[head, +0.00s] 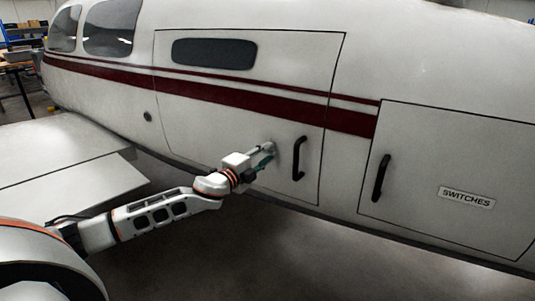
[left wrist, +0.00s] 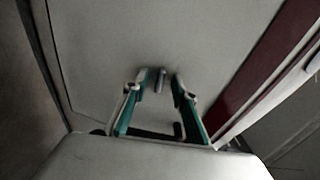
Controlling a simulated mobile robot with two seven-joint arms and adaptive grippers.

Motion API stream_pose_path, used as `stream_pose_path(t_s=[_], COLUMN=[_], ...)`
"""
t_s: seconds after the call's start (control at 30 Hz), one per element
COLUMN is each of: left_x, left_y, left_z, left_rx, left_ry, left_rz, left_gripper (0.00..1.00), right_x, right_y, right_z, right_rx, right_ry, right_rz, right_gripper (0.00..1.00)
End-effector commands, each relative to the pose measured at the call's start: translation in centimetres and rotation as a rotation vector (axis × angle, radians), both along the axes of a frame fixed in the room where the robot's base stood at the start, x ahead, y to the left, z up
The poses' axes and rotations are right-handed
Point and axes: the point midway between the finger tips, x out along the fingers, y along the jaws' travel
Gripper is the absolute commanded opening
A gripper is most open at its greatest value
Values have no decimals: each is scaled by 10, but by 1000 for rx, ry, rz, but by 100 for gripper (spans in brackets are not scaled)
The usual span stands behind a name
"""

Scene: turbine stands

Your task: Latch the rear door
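A white door (head: 240,110) with a dark window and a red stripe is set in the aircraft's side. It looks flush with the fuselage around it. A black upright handle (head: 299,158) is near its right edge. My left gripper (head: 268,152) is at the door's lower part, left of the handle. In the left wrist view its teal fingers (left wrist: 160,84) are spread apart, with a small grey latch-like piece (left wrist: 161,79) between their tips. Whether they touch it, I cannot tell. A dark bar (left wrist: 150,134) is partly hidden behind the gripper. My right gripper is not in view.
A panel labelled SWITCHES (head: 466,197), with its own black handle (head: 381,178), lies to the right of the door. A white wing (head: 70,160) extends at the left. Open floor (head: 220,260) lies below the fuselage.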

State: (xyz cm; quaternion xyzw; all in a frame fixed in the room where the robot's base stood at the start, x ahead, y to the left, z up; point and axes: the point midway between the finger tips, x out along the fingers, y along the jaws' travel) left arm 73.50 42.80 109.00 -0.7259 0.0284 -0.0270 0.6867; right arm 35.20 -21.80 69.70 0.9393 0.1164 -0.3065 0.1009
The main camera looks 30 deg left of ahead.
Motion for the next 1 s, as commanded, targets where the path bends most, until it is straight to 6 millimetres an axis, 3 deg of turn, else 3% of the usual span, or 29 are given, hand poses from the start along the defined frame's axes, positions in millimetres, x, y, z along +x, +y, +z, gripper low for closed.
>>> stream_pose_path(t_s=[0.37,1.0], left_x=[-4,-48], left_y=[1,4], left_z=[-1,-1], left_rx=[-1,0], left_ry=[2,1], left_rz=[0,0], left_gripper=[32,32], right_x=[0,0], right_y=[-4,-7], right_z=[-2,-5], right_rx=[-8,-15], right_ry=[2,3], right_rz=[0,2], right_gripper=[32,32])
